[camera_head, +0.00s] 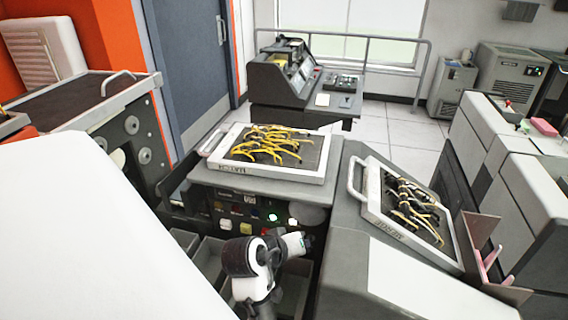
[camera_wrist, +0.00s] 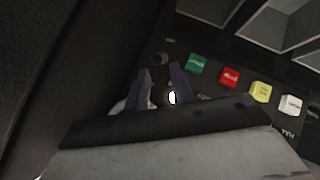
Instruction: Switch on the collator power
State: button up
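The collator's dark control panel (camera_head: 235,215) is on the front of the grey machine in the head view. My gripper (camera_head: 303,243) is at the panel's lower right there. In the wrist view my gripper (camera_wrist: 160,69) has its two dark fingers apart, with nothing held between them. A small glowing white spot (camera_wrist: 172,97) shows between the fingers. A round dark knob or socket (camera_wrist: 160,58) lies just beyond the fingertips. Green (camera_wrist: 197,63), red (camera_wrist: 229,76), yellow (camera_wrist: 261,92) and white (camera_wrist: 291,104) buttons run to the right. I cannot tell which control is the power switch, or whether I touch it.
Two framed plugboards with yellow wires, one on top (camera_head: 225,165) and one on the right slope (camera_head: 372,200), sit on the machine. Grey bins (camera_head: 205,258) lie below the panel. Another console (camera_head: 275,80) stands behind, with tiled floor (camera_head: 395,128) to its right.

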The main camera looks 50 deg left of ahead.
jog(key=p+v, duration=0.1)
jog(key=v, duration=0.6)
jog(key=shift+s+r, duration=0.2)
jog(key=shift+d, duration=0.1)
dwell(0.6)
